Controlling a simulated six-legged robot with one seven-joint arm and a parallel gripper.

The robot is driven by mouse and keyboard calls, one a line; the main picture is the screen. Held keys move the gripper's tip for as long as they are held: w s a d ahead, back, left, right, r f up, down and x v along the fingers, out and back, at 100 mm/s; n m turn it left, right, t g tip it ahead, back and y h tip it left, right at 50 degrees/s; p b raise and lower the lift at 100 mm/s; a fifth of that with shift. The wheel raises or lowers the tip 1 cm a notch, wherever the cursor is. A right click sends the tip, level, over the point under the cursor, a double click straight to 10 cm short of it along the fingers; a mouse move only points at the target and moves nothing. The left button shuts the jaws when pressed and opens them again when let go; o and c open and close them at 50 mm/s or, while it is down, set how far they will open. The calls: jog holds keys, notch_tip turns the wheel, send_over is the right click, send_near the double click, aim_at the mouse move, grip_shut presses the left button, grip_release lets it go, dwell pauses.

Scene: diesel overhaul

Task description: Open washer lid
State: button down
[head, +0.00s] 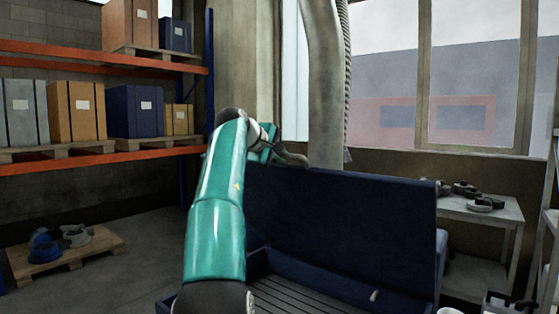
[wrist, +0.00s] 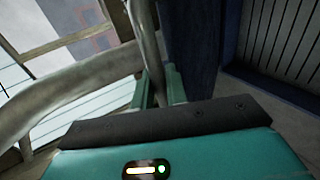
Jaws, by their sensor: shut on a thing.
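The washer is a dark blue box (head: 413,300) with a slatted floor (head: 300,298) showing inside. Its dark blue lid (head: 345,225) stands raised, close to upright, at the back of the box. A curved grey handle (head: 293,158) shows at the lid's top left. My gripper (head: 272,152) is at that top left edge, partly hidden behind my teal arm. In the wrist view my gripper (wrist: 159,88) has its green fingers shut on the grey handle bar (wrist: 150,45). The lid (wrist: 192,50) and the slatted floor (wrist: 285,40) show to the right there.
A thick grey duct (head: 325,80) hangs just behind the lid. A grey table (head: 475,208) with dark metal parts stands at the right. Shelving with orange beams (head: 110,157) holds boxes at the left. A pallet (head: 70,262) lies on the floor, with open floor between it and the washer.

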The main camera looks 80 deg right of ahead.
jog(key=shift+s+d+r, duration=0.1)
jog(key=shift+d+r, duration=0.05)
jog(key=shift+d, duration=0.05)
dwell(0.5)
jog(key=c, duration=1.5)
grip_release()
jog(key=v, duration=1.4)
jog(key=shift+s, duration=0.1)
jog(key=shift+c, duration=0.3)
